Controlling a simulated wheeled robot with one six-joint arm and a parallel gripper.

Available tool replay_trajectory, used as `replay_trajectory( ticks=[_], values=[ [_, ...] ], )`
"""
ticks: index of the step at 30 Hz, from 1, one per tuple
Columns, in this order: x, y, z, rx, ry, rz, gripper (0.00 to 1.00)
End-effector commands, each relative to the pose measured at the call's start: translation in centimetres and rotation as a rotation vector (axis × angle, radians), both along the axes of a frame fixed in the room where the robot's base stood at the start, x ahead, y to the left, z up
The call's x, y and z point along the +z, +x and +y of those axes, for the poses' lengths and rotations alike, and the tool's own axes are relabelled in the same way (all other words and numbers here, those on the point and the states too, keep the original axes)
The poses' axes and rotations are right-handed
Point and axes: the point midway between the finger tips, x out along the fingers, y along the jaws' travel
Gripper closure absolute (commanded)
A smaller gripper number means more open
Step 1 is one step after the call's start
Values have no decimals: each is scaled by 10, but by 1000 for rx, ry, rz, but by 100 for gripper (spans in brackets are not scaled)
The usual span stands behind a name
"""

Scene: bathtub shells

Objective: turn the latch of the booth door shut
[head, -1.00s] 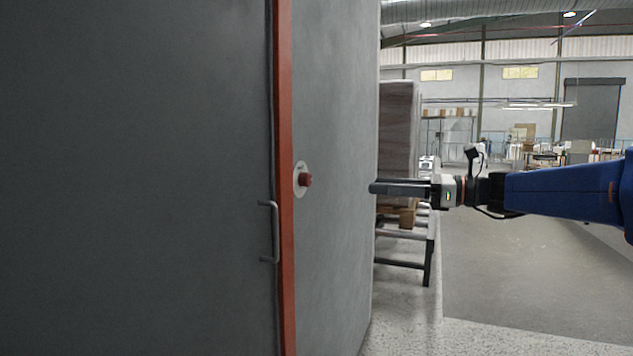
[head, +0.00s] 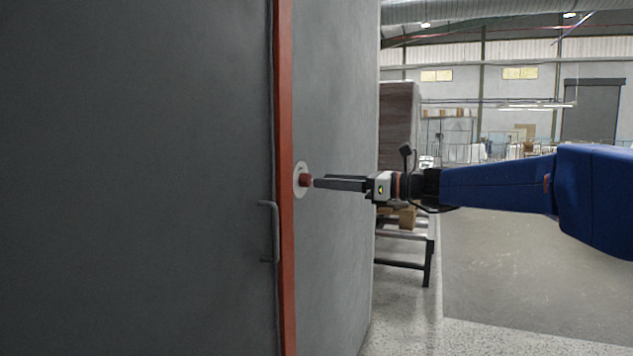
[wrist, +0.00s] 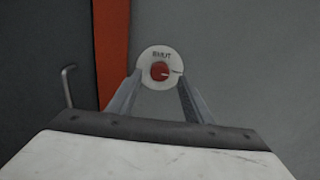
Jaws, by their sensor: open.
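The latch is a small red knob (head: 306,180) on a round white plate (head: 299,190) fixed to the grey booth wall, right of the orange door frame. In the wrist view the red knob (wrist: 159,71) shows on its plate (wrist: 148,84), with the word "SHUT" above it and a dark mark to its right. My gripper (head: 317,182) points at the knob from the right, its tips close to it. In the wrist view my gripper (wrist: 158,88) is open, with one finger on each side of the knob. I cannot tell whether the fingers touch it.
The grey booth door (head: 140,180) has a bar handle (head: 275,232) beside the orange frame (head: 286,250). The door looks flush with the frame. Behind my gripper stand a dark rack (head: 428,262) and a wrapped stack (head: 399,125). Open floor (head: 530,260) lies to the right.

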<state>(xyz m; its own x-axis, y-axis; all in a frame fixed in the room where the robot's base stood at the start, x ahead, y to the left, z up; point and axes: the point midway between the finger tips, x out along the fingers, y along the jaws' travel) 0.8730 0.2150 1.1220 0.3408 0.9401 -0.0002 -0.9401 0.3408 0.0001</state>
Motion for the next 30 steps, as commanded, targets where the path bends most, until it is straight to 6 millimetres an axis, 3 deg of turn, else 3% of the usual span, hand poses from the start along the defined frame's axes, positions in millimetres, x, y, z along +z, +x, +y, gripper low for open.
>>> replay_trajectory(
  ticks=[3,9,20,21,26,30],
  values=[
    [-1,6,18,2,0,0,54],
    [0,12,35,1,0,0,54],
    [0,14,39,-1,0,0,54],
    [0,14,39,-1,0,0,56],
    [0,14,39,-1,0,0,94],
    [0,14,39,-1,0,-1,95]
  ],
)
